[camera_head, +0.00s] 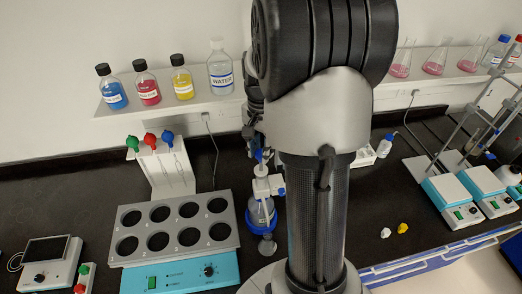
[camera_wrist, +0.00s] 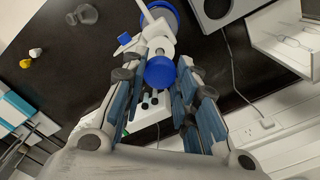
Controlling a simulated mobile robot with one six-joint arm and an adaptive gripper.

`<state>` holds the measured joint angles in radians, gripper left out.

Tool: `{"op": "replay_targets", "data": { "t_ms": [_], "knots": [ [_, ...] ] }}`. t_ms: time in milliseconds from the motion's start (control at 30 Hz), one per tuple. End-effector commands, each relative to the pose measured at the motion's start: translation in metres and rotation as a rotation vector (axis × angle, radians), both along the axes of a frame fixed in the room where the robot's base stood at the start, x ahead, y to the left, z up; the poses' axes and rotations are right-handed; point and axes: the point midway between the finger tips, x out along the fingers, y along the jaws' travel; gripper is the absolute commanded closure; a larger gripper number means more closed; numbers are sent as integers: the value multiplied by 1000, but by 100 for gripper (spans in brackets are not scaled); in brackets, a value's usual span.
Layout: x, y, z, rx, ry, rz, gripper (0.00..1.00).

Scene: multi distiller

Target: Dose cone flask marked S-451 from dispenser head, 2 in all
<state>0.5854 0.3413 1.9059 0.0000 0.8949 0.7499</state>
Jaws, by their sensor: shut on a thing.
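The dispenser, with a blue bottle (camera_head: 260,213) and a white dispenser head (camera_head: 267,186), stands on the dark bench right of the grey hole block. A clear flask (camera_head: 267,247) stands just in front of it. The flask also shows at the top left of the wrist view (camera_wrist: 85,13); I cannot read a marking on it. My gripper (camera_wrist: 161,70) has its two fingers on either side of the dispenser's blue top knob (camera_wrist: 160,73) and is shut on it. In the head view my arm hides most of the gripper.
A grey hole block (camera_head: 180,222) sits left of the dispenser, with a white pipette stand (camera_head: 165,170) behind. Bottles, including water (camera_head: 221,70), and pink-filled flasks (camera_head: 435,62) line the shelf. White stirrers (camera_head: 450,202) stand right. Bench by the small yellow object (camera_head: 402,228) is mostly clear.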

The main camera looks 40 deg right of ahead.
Motion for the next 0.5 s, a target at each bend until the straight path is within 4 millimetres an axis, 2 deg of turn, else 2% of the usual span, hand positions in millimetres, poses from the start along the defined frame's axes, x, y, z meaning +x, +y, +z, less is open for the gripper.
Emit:
{"op": "replay_targets", "data": {
  "t_ms": [233, 267, 500],
  "knots": [
    [0, 0, 0, -1, -1, 0, 100],
    [0, 0, 0, -1, -1, 0, 72],
    [0, 0, 0, 0, 0, 0, 56]
  ]
}}
